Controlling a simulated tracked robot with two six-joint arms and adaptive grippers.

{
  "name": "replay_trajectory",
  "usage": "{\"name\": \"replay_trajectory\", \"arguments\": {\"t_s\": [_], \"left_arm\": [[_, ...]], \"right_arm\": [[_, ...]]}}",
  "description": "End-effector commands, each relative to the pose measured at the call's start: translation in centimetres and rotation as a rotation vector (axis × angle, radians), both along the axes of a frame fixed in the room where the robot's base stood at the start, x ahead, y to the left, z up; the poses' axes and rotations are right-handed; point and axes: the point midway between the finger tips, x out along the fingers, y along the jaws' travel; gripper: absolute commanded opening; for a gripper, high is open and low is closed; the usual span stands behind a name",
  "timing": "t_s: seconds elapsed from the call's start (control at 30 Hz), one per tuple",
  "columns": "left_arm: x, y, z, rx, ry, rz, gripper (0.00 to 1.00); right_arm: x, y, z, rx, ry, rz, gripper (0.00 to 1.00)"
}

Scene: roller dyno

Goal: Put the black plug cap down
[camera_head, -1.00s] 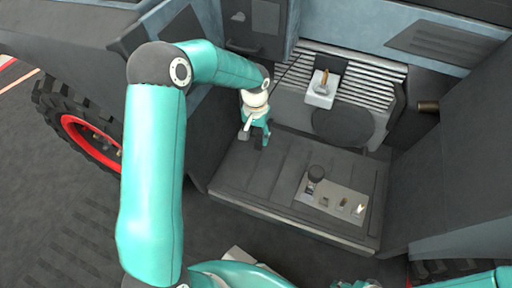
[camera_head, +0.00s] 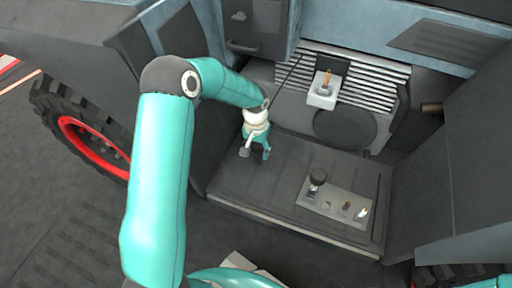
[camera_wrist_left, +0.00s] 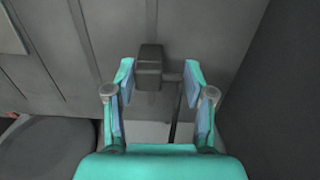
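The black plug cap (camera_wrist_left: 149,67) shows in the left wrist view as a small dark block with a short stub on its right side. It sits between the fingertips of my left gripper (camera_wrist_left: 159,70), with a visible gap to the left finger. The stub comes near the right finger; I cannot tell whether they touch. My left gripper also shows in the head view (camera_head: 256,154), pointing down over the left part of the dark ribbed platform (camera_head: 240,185), with its fingers apart. The cap is not clear in the head view. My right gripper is not in view.
A white block (camera_head: 322,92) with a brown piece stands before a slatted grille (camera_head: 375,82). A red-rimmed wheel (camera_head: 85,145) is at left. The platform's middle is free.

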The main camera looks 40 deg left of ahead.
Motion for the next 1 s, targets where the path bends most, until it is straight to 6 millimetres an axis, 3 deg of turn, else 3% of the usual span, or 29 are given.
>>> {"name": "replay_trajectory", "arguments": {"t_s": [0.03,0.1,0.4,0.57,1.0], "left_arm": [[0.0,0.0,0.0,0.000,0.000,0.000,0.65],[0.0,0.0,0.0,0.000,0.000,0.000,0.75],[0.0,0.0,0.1,0.000,0.000,0.000,0.75],[0.0,0.0,1.2,0.000,-0.001,0.000,0.75],[0.0,0.1,9.5,0.000,-0.003,0.000,0.75]], "right_arm": [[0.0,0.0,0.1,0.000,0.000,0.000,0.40],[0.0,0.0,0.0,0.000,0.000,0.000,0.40],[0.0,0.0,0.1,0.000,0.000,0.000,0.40],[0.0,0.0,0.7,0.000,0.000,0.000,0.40],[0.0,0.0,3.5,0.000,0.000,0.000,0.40]]}}
